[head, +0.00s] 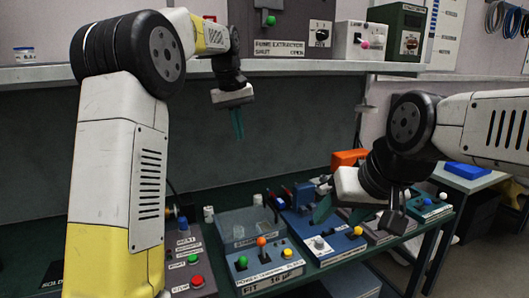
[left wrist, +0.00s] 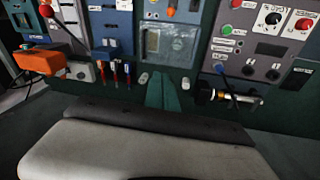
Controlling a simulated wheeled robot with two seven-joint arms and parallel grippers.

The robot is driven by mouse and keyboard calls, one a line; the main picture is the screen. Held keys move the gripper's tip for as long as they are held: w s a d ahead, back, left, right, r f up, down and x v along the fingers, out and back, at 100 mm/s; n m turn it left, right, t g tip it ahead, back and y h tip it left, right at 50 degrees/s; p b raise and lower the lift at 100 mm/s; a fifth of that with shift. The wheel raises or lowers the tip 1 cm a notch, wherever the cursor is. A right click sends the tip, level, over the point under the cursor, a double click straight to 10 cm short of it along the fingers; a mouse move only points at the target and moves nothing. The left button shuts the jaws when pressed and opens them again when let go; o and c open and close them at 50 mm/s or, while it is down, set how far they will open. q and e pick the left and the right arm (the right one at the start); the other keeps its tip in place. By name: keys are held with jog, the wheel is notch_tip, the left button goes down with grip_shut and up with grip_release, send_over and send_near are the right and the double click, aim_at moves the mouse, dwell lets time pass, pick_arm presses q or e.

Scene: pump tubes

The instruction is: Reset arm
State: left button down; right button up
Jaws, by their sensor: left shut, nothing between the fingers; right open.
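My left gripper (head: 237,124) hangs in the air in front of the dark back panel, well above the bench, with its green fingers together and nothing between them. Its fingers also show in the left wrist view (left wrist: 162,92), over the bench with the control boxes. My right gripper (head: 350,212) is low over the right part of the bench, near the blue pump unit. Its green fingers are apart and I see nothing held. Its closeness to the boxes beneath it is hard to tell.
A blue control box (head: 265,272) with coloured knobs and a grey box with buttons (head: 190,262) stand on the green bench. An orange block (head: 348,158) sits behind my right gripper. A shelf (head: 300,68) carrying several boxes runs above. The space around my left gripper is clear.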

pick_arm(q)
jog(key=s+a+r+m+t, duration=0.15)
jog(key=s+a, duration=0.25)
jog(key=s, duration=0.7)
jog(key=s+a+f+m+t, duration=0.1)
jog(key=s+f, duration=0.3)
jog(key=s, duration=0.6)
jog(key=s+a+f+m+t, duration=0.1)
jog(key=s+f, duration=0.4)
jog(key=s, duration=0.5)
jog(key=shift+a+f+t+h, duration=0.15)
jog(key=shift+a+t+h, duration=0.2)
jog(key=shift+h, duration=0.05)
jog(key=shift+s, duration=0.1)
